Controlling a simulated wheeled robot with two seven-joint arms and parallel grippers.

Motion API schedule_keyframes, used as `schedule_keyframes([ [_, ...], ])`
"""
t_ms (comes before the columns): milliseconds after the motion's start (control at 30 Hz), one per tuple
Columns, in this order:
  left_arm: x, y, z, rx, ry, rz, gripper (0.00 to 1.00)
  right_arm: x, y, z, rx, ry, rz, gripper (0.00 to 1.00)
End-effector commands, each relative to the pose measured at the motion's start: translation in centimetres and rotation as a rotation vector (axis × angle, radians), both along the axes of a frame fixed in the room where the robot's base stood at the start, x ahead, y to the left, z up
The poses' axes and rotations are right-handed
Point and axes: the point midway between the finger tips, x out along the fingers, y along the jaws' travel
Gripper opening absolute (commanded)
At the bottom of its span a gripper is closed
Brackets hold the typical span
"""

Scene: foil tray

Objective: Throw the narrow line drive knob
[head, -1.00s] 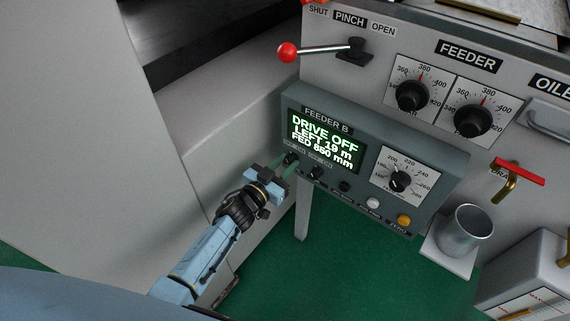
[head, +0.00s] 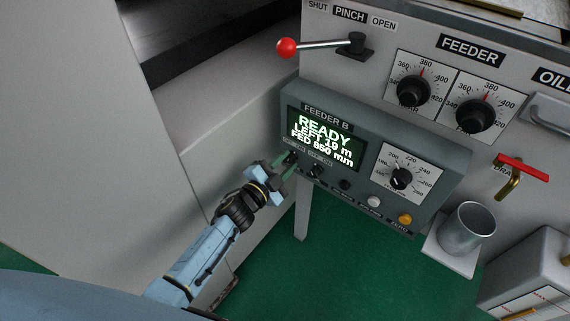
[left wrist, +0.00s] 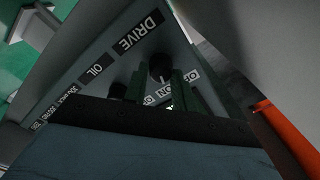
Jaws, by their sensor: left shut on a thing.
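The drive knob (left wrist: 160,66) is a black knob beside the DRIVE label in the left wrist view. In the head view the knob (head: 291,157) sits at the lower left of the grey FEEDER B box (head: 435,160). My left gripper (head: 285,166) is shut on this knob; its green fingers (left wrist: 182,90) stand at the knob and partly cover the labels below it. The display (head: 324,138) reads READY, LEFT 19 m, FED 850 mm. My right gripper is not in view.
A second black knob (head: 316,172) sits just right of the drive knob. A dial (head: 401,180), a white button (head: 373,202) and an orange button (head: 404,219) are farther right. A red-ended pinch lever (head: 287,47) juts out above. A metal cup (head: 468,230) stands at right.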

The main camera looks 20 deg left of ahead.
Motion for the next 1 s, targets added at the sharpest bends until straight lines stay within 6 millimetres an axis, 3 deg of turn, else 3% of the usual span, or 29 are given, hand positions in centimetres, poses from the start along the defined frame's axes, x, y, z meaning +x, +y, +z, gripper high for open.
schedule_keyframes([
  [400,0.0,0.0,-0.1,0.174,-0.064,-0.001,0.04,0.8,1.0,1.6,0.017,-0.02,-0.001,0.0],
  [933,0.0,0.0,-0.1,0.198,-0.072,0.0,0.04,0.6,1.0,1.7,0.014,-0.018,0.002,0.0],
  [967,0.0,0.0,-0.1,0.198,-0.072,0.0,0.28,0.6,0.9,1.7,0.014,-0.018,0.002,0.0],
  [1000,0.0,0.0,-0.1,0.198,-0.072,0.0,0.33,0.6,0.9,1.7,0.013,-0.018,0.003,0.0],
])
